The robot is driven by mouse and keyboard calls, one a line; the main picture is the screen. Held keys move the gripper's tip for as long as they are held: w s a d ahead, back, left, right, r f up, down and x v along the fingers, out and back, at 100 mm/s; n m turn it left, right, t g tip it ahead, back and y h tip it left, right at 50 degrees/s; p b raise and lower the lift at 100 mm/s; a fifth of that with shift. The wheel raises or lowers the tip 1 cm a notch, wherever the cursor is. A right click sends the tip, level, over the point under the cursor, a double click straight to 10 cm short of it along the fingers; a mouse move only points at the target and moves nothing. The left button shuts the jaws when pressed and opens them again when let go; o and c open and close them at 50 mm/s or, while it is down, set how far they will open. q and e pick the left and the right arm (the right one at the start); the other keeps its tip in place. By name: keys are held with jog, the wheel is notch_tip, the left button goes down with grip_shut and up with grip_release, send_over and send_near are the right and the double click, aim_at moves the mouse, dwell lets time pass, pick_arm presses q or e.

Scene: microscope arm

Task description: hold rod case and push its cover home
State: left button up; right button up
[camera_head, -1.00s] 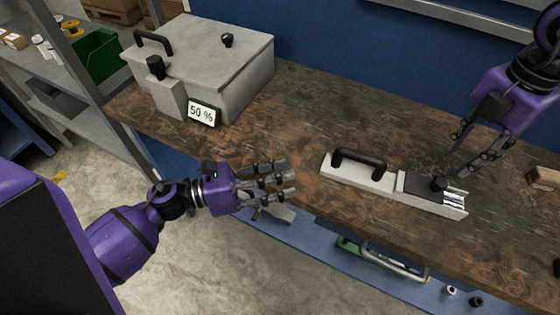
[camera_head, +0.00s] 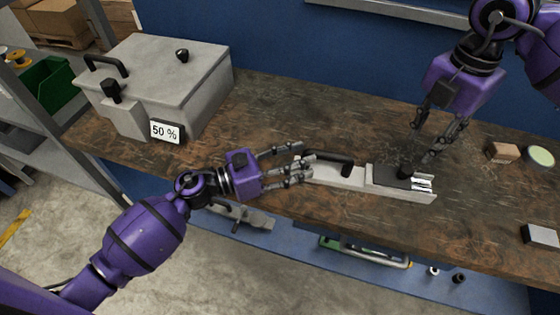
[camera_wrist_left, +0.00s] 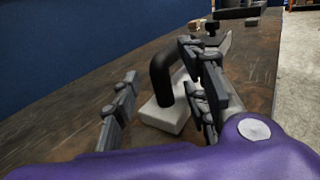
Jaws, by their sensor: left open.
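The rod case (camera_head: 331,174) is a long pale tray lying on the bench, with a black bar handle (camera_head: 328,160) on its left part. Its dark cover (camera_head: 388,177) with a black knob (camera_head: 406,172) lies over the right part, and silvery rods (camera_head: 422,184) show at the right end. My left gripper (camera_head: 304,163) is open at the left end of the handle. In the left wrist view its fingers (camera_wrist_left: 160,78) stand either side of the handle (camera_wrist_left: 164,78); contact cannot be told. My right gripper (camera_head: 423,143) is above and just behind the knob, its fingers apart.
A grey lidded box (camera_head: 170,85) with a "50 %" display (camera_head: 167,132) stands at the bench's left end. A small brown block (camera_head: 502,152), a round dish (camera_head: 539,156) and a grey block (camera_head: 541,235) lie to the right. A blue wall closes the back.

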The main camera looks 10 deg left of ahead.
pick_arm(q)
jog(key=shift+w+d, duration=0.2)
jog(key=shift+d, duration=0.15)
jog(key=shift+c, duration=0.3)
